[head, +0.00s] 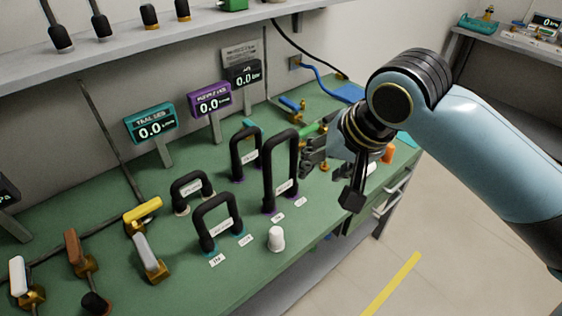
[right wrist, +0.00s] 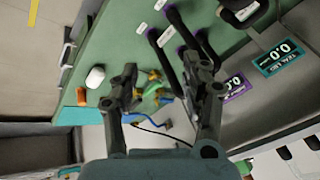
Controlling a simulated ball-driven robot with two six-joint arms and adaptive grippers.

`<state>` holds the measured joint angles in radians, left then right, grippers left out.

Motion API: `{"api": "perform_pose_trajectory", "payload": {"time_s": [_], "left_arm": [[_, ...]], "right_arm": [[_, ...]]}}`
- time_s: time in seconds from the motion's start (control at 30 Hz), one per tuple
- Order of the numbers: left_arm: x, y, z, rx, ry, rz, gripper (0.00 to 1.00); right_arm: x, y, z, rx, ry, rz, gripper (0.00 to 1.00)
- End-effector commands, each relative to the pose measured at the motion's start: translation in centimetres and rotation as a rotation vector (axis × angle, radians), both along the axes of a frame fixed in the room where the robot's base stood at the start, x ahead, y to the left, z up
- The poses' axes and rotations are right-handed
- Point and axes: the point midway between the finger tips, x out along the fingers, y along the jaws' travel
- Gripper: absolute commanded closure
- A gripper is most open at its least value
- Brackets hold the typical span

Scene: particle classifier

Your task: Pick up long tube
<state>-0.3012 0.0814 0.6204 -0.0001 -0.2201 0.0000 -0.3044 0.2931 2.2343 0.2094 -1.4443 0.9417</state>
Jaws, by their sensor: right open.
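The long tube (head: 267,168) is a tall black upside-down U standing upright on the green bench in the head view, with a white label near its base. My right gripper (head: 331,174) is just to the right of it, open, with one dark finger close to the tube's right leg. Whether they touch cannot be told. In the right wrist view my right gripper (right wrist: 164,80) has its two fingers spread with nothing held between them. Black tubes show beyond the fingers there, partly hidden by one finger. My left gripper is not in view.
Shorter black tubes (head: 214,209) stand left of the long tube. A white cap (head: 276,239) sits in front, and an orange piece (head: 389,153) is beyond the gripper. Coloured valves (head: 143,214) and display panels (head: 152,125) line the bench (head: 185,270). A shelf (head: 130,48) overhangs the back.

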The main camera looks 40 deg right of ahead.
Motion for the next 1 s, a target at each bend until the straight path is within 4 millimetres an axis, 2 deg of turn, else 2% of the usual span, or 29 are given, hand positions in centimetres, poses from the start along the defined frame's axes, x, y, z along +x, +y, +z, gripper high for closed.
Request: {"api": "perform_pose_trajectory", "payload": {"time_s": [0.03, 0.2, 0.4, 0.47, 0.7, 1.0], "left_arm": [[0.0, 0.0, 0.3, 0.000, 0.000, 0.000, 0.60], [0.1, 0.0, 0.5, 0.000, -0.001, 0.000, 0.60], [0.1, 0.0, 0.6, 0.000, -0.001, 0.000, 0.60], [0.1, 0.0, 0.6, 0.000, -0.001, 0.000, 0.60], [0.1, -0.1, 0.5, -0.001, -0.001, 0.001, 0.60], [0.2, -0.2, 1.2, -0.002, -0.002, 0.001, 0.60]], "right_arm": [[1.6, -0.5, 1.4, 0.053, -0.026, -0.093, 0.53], [5.9, -1.6, 4.3, 0.272, -0.081, -0.424, 0.53], [8.2, -2.4, 5.7, 0.401, -0.099, -0.610, 0.53], [8.6, -2.4, 5.3, 0.414, -0.100, -0.624, 0.53], [10.8, -2.2, 2.1, 0.415, -0.098, -0.626, 0.53], [12.5, -2.4, -0.5, 0.413, -0.098, -0.625, 0.53]]}}
